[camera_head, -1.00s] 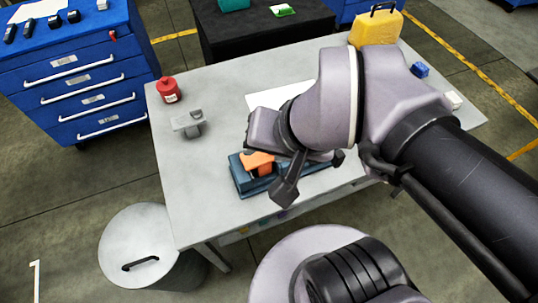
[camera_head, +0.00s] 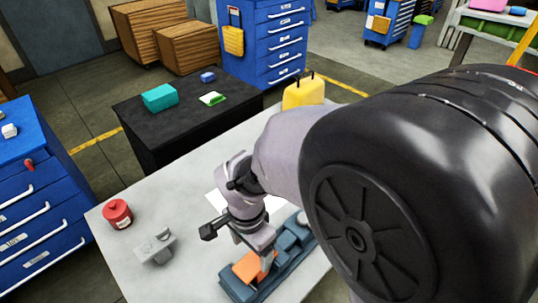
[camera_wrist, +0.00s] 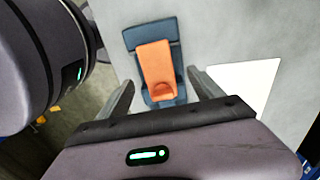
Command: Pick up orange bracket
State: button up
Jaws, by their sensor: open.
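The orange bracket (camera_head: 248,267) sits on a dark blue fixture (camera_head: 292,262) on the grey table. In the wrist view the orange bracket (camera_wrist: 157,72) lies between and beyond my two fingers, with the blue fixture (camera_wrist: 131,41) around it. My gripper (camera_wrist: 160,92) is open and empty, its fingers one to each side of the bracket in the picture. In the head view my gripper (camera_head: 240,232) is above the fixture; my arm hides part of the table. I cannot tell the exact height gap.
A grey metal part (camera_head: 155,249) and a red canister (camera_head: 117,213) stand on the left of the table. A white sheet (camera_wrist: 240,82) lies beside the fixture. A yellow case (camera_head: 304,92) stands at the back. The table's left part is mostly clear.

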aim_at(253, 260)
notch_tip(253, 260, down, 5)
jog(key=shift+f+b, duration=0.1)
jog(key=shift+b, duration=0.65)
jog(key=f+b, duration=0.2)
jog(key=f, duration=0.1)
jog(key=f+b, duration=0.1)
jog(key=f, duration=0.1)
jog(key=shift+w+d+f, duration=0.1)
jog(key=shift+w+d, duration=0.05)
jog(key=shift+d, duration=0.15)
jog(key=shift+c, duration=1)
grip_shut()
